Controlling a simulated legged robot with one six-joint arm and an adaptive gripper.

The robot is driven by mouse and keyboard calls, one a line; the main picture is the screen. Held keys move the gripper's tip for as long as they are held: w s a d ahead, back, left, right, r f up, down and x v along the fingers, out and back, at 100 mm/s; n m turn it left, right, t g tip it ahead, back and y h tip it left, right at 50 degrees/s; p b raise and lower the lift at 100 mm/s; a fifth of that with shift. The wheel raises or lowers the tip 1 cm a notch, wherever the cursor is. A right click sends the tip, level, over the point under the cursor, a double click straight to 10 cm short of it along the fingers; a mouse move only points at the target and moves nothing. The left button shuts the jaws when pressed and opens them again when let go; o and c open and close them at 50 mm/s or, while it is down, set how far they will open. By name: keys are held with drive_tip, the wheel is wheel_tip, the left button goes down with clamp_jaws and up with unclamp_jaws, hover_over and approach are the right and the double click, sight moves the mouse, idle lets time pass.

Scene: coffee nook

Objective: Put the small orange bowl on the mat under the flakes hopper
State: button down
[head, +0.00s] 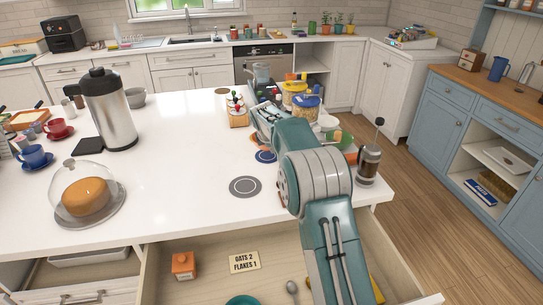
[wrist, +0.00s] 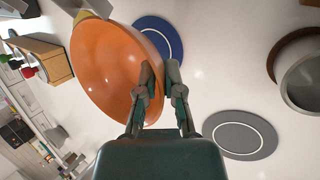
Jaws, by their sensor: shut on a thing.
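The small orange bowl (wrist: 105,65) fills the upper left of the wrist view, with its rim between the fingers of my gripper (wrist: 159,70). My gripper is shut on that rim. The bowl looks tilted in this view and partly covers a blue mat (wrist: 170,38) with a white ring. A grey mat (wrist: 238,137) with a white ring lies clear of it. In the head view the blue mat (head: 265,157) and grey mat (head: 245,187) lie on the white counter; my arm hides most of the gripper and bowl. I cannot make out which thing is the flakes hopper.
Containers with yellow (head: 295,86) and blue lids (head: 307,101) stand behind my arm. A French press (head: 369,165) stands at the counter's right edge. A domed cake (head: 86,197) and a steel flask (head: 110,110) stand left. An open drawer holds a card (head: 244,262) reading "OATS 2 FLAKES 1".

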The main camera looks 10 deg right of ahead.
sight(273, 159)
drive_tip(key=shift+w+f, duration=0.35)
drive_tip(key=shift+f, duration=1.6)
drive_tip(key=c, duration=0.8)
unclamp_jaws()
drive_tip(key=shift+f, duration=0.1)
